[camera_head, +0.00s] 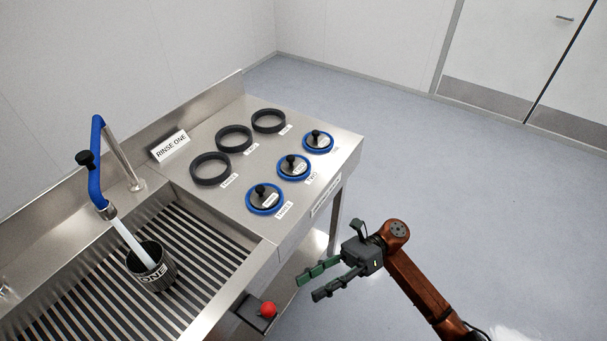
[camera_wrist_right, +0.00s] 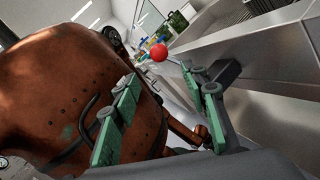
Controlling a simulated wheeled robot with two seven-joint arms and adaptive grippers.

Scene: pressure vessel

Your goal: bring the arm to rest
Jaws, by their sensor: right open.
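My right gripper (camera_head: 311,283) is open and empty. It hangs in front of the steel bench's front edge, at the lower right of the head view, with its arm coming in from the right. In the right wrist view its two green-padded fingers (camera_wrist_right: 165,105) stand apart with nothing between them. My left gripper is in neither view. A dark cup (camera_head: 152,268) marked "ONE" stands upright on the slatted sink grate, under the blue tap (camera_head: 97,170). A white stream runs from the tap into the cup.
The steel bench (camera_head: 215,135) carries black rings (camera_head: 234,138) and blue-rimmed lids (camera_head: 294,167) with black knobs. A "RINSE ONE" sign (camera_head: 170,146) stands at the back. A red ball-shaped knob (camera_head: 268,310) sits low at the bench front; it also shows in the wrist view (camera_wrist_right: 159,52). Floor at right is clear.

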